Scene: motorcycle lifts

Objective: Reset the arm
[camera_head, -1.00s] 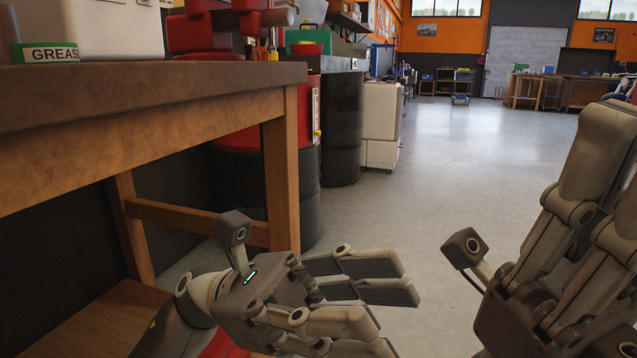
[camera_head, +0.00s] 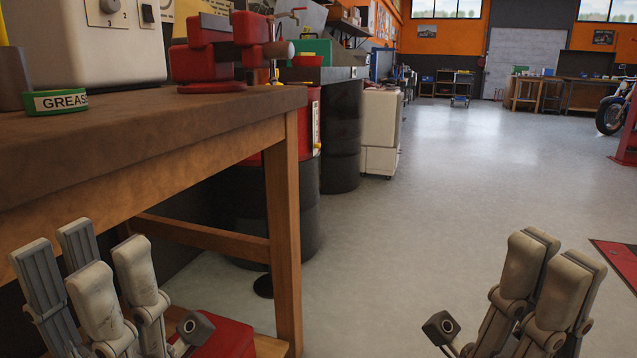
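My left gripper (camera_head: 98,285) is at the lower left, in front of the wooden workbench (camera_head: 150,143). Its grey fingers point up and are spread apart, with nothing seen between them. My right gripper (camera_head: 535,295) is at the lower right over open floor. Its fingers also point up, and no object shows in it. The lower parts of both grippers are cut off by the bottom edge of the picture.
A green grease tin (camera_head: 55,102), a pale machine with a dial (camera_head: 80,45) and a red vise (camera_head: 215,50) are on the bench. Drums (camera_head: 342,135) stand behind it. A motorcycle (camera_head: 612,113) is at the far right. The middle floor is clear.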

